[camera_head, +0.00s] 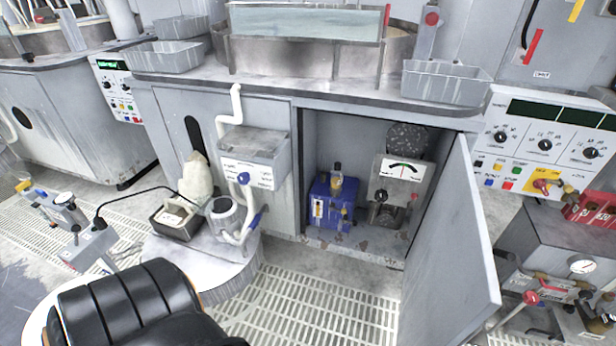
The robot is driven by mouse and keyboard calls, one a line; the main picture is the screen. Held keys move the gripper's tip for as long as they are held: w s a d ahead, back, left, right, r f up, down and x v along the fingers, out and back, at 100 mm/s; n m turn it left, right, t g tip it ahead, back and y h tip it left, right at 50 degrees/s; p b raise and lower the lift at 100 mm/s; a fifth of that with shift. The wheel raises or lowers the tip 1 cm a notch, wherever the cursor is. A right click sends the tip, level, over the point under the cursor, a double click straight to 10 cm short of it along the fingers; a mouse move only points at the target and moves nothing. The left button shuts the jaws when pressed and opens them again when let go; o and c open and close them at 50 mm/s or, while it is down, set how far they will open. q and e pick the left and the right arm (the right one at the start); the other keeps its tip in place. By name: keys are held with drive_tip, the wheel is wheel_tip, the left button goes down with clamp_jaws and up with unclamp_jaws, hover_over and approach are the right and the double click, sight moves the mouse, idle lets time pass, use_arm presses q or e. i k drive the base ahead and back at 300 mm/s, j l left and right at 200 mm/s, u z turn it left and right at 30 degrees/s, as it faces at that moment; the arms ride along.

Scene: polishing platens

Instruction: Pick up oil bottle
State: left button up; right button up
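A small bottle (337,181) with amber-yellow contents and a dark top stands upright on a blue box (328,207) inside the open cabinet; it is likely the oil bottle. No label on it can be read at this size. Neither my left nor my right gripper is in view, and nothing is seen touching the bottle.
The cabinet door (452,245) stands open at the right. A grey gauge unit (396,176) is beside the blue box. A black ribbed seat (125,308) fills the lower left. A round platform (205,262) stands left of the cabinet. Grated floor (320,300) lies open in front.

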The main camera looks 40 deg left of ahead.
sight(337, 172)
drive_tip(key=u, duration=1.1)
drive_tip(key=i+j+z, duration=0.1)
drive_tip(key=j+z, duration=0.25)
